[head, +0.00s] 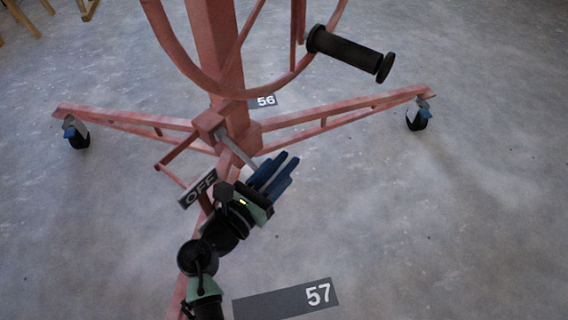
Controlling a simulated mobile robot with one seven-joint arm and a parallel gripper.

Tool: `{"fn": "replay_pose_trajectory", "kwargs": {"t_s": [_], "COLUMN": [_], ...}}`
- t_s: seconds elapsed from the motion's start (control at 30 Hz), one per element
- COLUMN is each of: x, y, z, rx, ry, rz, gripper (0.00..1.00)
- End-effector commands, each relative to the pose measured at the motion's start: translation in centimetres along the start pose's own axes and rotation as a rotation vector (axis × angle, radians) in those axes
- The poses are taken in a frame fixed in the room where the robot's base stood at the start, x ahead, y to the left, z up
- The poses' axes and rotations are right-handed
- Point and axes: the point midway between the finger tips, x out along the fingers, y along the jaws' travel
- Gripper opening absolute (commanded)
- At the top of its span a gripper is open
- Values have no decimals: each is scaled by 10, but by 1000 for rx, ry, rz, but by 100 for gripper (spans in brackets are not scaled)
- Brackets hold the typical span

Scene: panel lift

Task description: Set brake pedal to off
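The pink panel lift (219,50) stands on splayed legs. A thin grey lever (238,150), which looks like the brake pedal, slopes down and right from the hub at the mast's foot. Its lower end is hidden at my gripper. A dark plate reading "OFF" (198,188) sits left of my gripper, near the front leg. My gripper (288,158) has blue fingers pointing up and right, with a narrow gap between them. It appears empty. The fingers are beside the lever's lower end; I cannot tell whether they touch it.
A curved pink wheel rim with a black handle (345,52) hangs above and right of my gripper. Side legs end in casters at left (76,132) and right (417,117). Floor plates read 56 (265,101) and 57 (285,301). The floor at right is clear.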

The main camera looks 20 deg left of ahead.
Motion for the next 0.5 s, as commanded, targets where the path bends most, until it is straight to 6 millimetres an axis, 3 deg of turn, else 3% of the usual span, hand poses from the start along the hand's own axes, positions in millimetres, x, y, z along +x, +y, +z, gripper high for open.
{"fn": "replay_pose_trajectory", "kwargs": {"t_s": [0.5], "x": [1], "y": [-6], "z": [-4], "rx": [-7], "ry": [5], "rz": [-14], "gripper": [0]}}
